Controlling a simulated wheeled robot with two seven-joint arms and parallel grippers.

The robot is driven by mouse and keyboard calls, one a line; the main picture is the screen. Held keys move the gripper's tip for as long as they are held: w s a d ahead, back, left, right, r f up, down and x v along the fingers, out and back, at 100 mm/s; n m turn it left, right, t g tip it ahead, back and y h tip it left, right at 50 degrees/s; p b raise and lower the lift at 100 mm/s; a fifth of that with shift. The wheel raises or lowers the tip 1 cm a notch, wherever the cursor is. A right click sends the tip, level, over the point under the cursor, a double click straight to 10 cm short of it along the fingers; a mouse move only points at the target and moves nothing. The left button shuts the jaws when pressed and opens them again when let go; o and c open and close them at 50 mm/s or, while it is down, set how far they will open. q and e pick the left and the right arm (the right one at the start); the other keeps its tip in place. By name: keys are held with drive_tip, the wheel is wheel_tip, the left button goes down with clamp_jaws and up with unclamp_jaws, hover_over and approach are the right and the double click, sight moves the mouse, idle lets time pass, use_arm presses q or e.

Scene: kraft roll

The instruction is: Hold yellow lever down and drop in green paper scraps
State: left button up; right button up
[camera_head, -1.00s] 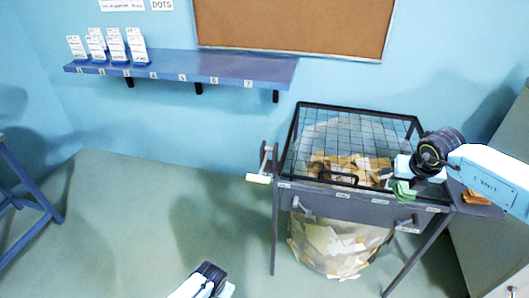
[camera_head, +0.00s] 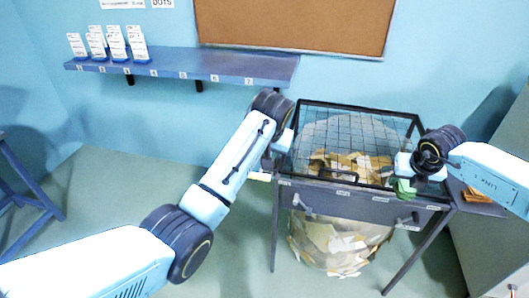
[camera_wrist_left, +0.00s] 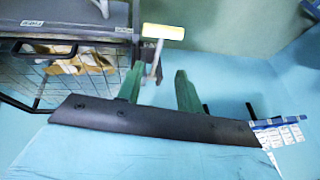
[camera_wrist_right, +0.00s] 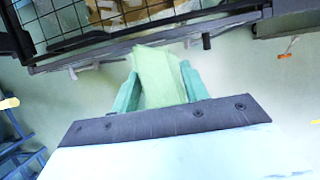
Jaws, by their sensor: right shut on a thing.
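The yellow lever (camera_wrist_left: 163,31) is a pale yellow bar on a metal arm at the left side of the dark metal stand (camera_head: 365,208). My right gripper (camera_wrist_right: 160,88) is shut on green paper scraps (camera_wrist_right: 160,72), which also show in the head view (camera_head: 405,190). It holds them at the stand's front right edge, outside the mesh top (camera_head: 355,135).
Tan and cream paper scraps (camera_head: 350,164) show through the mesh. A bulging bag of scraps (camera_head: 335,245) hangs under the stand. Orange-brown pieces (camera_head: 476,196) lie on a side shelf at right. A blue wall shelf (camera_head: 200,67) holds white cards at left.

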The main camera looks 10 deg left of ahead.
use_arm(q)
drive_tip(key=x, duration=1.1)
drive_tip(key=shift+w+f, duration=0.15)
drive_tip(key=shift+f, duration=0.15)
clamp_jaws()
drive_tip(key=shift+r, duration=0.15)
drive_tip(key=shift+w+r, duration=0.25)
drive_tip(key=shift+r, duration=0.75)
drive_tip(key=shift+s+a+r, duration=0.1)
drive_tip(key=shift+s+r, duration=0.15)
drive_tip(key=shift+r, duration=0.35)
